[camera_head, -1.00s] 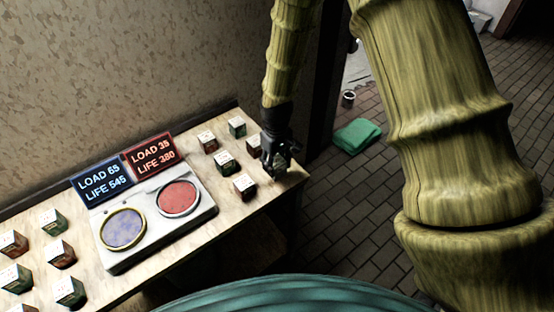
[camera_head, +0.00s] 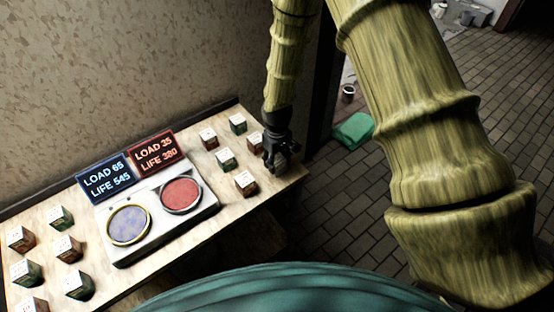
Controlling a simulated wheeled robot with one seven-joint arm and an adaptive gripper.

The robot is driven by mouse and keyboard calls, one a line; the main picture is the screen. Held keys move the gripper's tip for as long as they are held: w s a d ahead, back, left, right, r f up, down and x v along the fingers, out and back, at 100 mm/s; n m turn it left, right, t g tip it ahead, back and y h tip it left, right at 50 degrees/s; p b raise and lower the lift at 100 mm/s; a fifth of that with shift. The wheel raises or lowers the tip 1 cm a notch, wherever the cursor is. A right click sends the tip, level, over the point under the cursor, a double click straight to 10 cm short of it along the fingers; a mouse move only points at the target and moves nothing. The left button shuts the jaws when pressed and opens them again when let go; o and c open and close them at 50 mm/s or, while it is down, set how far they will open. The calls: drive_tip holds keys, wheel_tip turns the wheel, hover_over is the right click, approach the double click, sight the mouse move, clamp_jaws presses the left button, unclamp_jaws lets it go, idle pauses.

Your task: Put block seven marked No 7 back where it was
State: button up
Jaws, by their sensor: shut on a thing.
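My gripper (camera_head: 281,160) is at the right end of the wooden table (camera_head: 180,246), pointing down, with its fingers shut on a small dark block. That block is almost wholly hidden by the fingers, so its number cannot be read. I cannot tell whether it touches the table. Close by stand a reddish block (camera_head: 255,142) behind the gripper, a red block (camera_head: 245,184) in front and to the left, and a green block (camera_head: 226,160) to the left. A red block (camera_head: 209,139) and a green block (camera_head: 238,124) stand farther back. Their top marks are too small to read.
A white device (camera_head: 158,221) with a blue pad (camera_head: 129,225) and a red pad (camera_head: 181,193) fills the table's middle. Its displays read LOAD 65, LIFE 545 and LOAD 35, LIFE 380. Several blocks stand at left. A green cloth (camera_head: 353,130) lies on the floor.

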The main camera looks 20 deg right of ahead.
sight(277, 159)
drive_tip(key=o, duration=1.3)
drive_tip(key=shift+f, duration=0.1)
drive_tip(key=shift+o, duration=0.2)
wheel_tip(277, 159, up, 12)
drive_tip(key=b, duration=0.4)
